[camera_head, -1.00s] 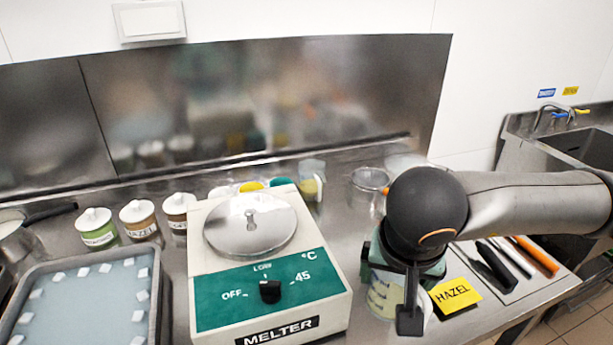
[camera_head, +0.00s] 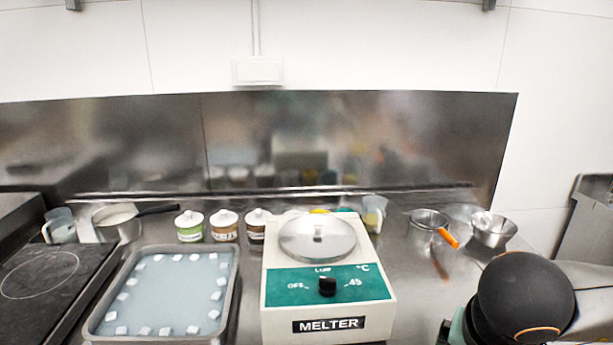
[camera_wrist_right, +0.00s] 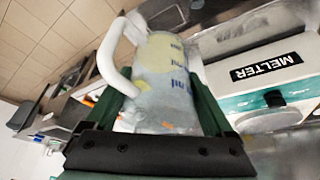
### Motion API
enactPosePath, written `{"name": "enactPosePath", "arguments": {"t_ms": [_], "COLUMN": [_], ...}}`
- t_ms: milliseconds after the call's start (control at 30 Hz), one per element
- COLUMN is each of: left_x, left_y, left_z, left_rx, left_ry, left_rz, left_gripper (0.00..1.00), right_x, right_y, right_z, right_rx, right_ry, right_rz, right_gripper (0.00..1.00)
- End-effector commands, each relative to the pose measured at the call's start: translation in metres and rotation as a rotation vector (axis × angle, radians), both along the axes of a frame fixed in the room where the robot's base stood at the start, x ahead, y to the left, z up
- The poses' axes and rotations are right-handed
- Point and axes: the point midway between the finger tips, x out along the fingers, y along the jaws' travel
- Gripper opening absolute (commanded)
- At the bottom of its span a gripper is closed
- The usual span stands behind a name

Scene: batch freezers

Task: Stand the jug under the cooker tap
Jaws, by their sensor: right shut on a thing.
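The jug (camera_wrist_right: 165,80) is clear with yellow and blue markings and a white handle (camera_wrist_right: 112,55). In the right wrist view my right gripper (camera_wrist_right: 158,98) is shut on its body, with one green finger on each side. The jug looks tilted in that view. In the head view only my dark wrist and a green bit of the right gripper (camera_head: 457,326) show at the bottom right; the jug is hidden or out of frame there. No cooker tap can be made out. My left gripper is not in view.
The melter (camera_head: 325,300) stands in the middle. Left of it are a tray of white cubes (camera_head: 231,290), lidded jars (camera_head: 224,226), a saucepan (camera_head: 118,228), a black hob (camera_head: 45,275) and another clear jug (camera_head: 62,228). Metal bowls (camera_head: 493,230) stand at the right.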

Motion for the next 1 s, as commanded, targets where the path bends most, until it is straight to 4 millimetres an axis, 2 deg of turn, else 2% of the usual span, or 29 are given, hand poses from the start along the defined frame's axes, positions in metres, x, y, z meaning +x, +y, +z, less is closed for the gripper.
{"name": "enactPosePath", "arguments": {"t_ms": [67,300,533,700,1000], "left_x": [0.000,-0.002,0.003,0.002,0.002], "left_y": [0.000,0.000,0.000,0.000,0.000], "left_z": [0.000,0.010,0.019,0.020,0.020], "left_rx": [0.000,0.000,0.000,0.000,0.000], "left_ry": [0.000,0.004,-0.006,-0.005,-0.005], "left_rz": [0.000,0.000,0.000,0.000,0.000], "left_gripper": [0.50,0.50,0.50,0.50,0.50], "right_x": [0.000,0.009,0.012,0.013,0.013], "right_y": [0.000,0.008,0.013,0.015,0.015], "right_z": [0.000,-0.037,-0.064,-0.071,-0.072], "right_rx": [0.000,0.020,0.010,0.002,0.001], "right_ry": [0.000,0.024,0.012,0.001,0.000], "right_rz": [0.000,0.259,0.480,0.546,0.554], "right_gripper": [0.30,0.30,0.30,0.30,0.30]}}
